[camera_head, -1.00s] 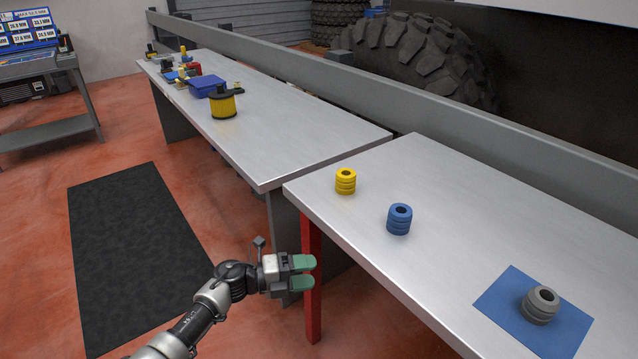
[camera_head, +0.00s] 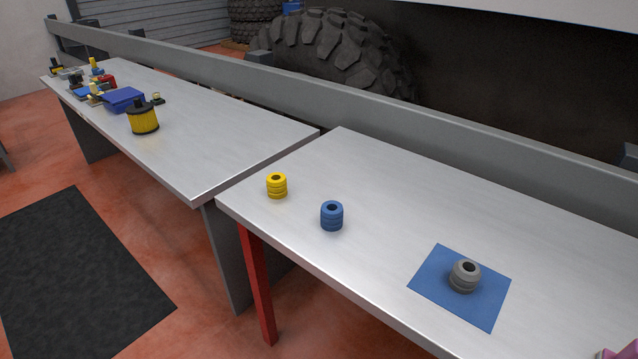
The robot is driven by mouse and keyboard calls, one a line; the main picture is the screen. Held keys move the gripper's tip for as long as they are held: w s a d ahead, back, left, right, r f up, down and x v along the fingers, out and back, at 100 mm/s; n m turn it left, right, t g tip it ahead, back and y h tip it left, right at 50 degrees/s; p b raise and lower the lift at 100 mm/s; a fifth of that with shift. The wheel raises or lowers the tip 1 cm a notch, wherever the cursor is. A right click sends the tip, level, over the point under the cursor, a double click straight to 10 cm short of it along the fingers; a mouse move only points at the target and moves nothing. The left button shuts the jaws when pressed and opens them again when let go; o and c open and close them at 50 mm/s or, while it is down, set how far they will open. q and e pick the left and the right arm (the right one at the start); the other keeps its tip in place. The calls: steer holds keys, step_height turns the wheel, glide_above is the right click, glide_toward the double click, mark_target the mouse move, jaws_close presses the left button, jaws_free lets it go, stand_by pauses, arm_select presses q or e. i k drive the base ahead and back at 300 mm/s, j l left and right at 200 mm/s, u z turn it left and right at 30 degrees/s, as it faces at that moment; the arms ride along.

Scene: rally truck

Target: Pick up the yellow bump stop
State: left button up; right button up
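The yellow bump stop (camera_head: 277,186) stands upright near the left corner of the near table (camera_head: 365,165). It is a short ribbed cylinder with a dark hole in its top. A blue bump stop (camera_head: 332,216) stands upright to its right. A grey bump stop (camera_head: 464,276) stands on a blue square mat (camera_head: 440,262) further right. My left gripper is out of view. A small pink piece at the bottom right corner looks like a tip of my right gripper (camera_head: 622,353), far from the yellow bump stop. Most of it is cut off.
A second table (camera_head: 220,140) on the left holds a yellow-and-black filter (camera_head: 143,118), a blue box (camera_head: 124,99) and several small parts. A grey rail (camera_head: 440,130) runs behind the tables, with a big tyre (camera_head: 335,55) beyond. A dark floor mat (camera_head: 80,270) lies at left.

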mark_target(276, 187)
steer(key=i+j+z, duration=0.15)
steer(key=j+z, duration=0.55)
steer(key=j, duration=0.15)
steer(key=j+z, duration=0.35)
steer(key=j, duration=0.15)
steer(key=i, duration=0.05)
